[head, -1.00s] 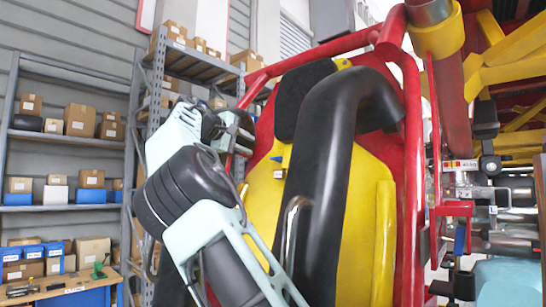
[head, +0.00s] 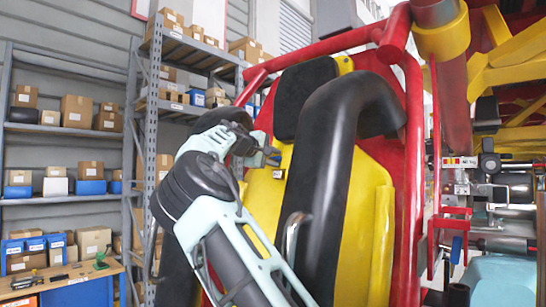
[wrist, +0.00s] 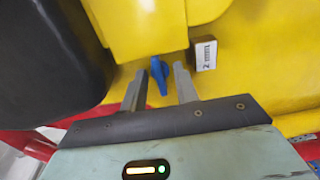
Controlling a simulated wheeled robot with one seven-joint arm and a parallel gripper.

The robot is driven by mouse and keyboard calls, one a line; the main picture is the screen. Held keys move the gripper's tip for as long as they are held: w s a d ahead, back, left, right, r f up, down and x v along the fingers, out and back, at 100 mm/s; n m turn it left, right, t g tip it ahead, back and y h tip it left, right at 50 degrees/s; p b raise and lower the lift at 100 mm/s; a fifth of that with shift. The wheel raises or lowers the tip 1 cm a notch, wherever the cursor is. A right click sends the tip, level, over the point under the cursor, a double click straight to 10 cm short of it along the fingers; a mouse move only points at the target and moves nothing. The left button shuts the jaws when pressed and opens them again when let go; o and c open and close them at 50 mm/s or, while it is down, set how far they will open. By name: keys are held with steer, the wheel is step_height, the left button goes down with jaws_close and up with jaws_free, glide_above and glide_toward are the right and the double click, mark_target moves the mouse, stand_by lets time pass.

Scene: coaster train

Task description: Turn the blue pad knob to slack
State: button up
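The blue pad knob (wrist: 158,72) sits on the yellow seat surface in the wrist view, its grip pointing up and down the picture. My gripper (wrist: 159,78) is open, with one grey finger on each side of the knob and a gap on both sides. I cannot tell how deep the fingertips reach along it. In the head view my gripper (head: 270,157) is at the left side of the yellow seat back (head: 262,195) and hides the knob. A small white label plate (wrist: 205,54) with dark marks is right of the knob.
A thick black padded restraint (head: 322,190) stands close right of my arm; a black pad also fills the left of the wrist view (wrist: 50,60). Red frame tubes (head: 412,170) surround the seat. Shelves with boxes (head: 75,110) stand behind at left.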

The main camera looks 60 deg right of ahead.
jaws_close()
steer(key=shift+n, duration=0.4)
steer(key=shift+n+p, duration=0.3)
steer(key=shift+n, duration=6.6)
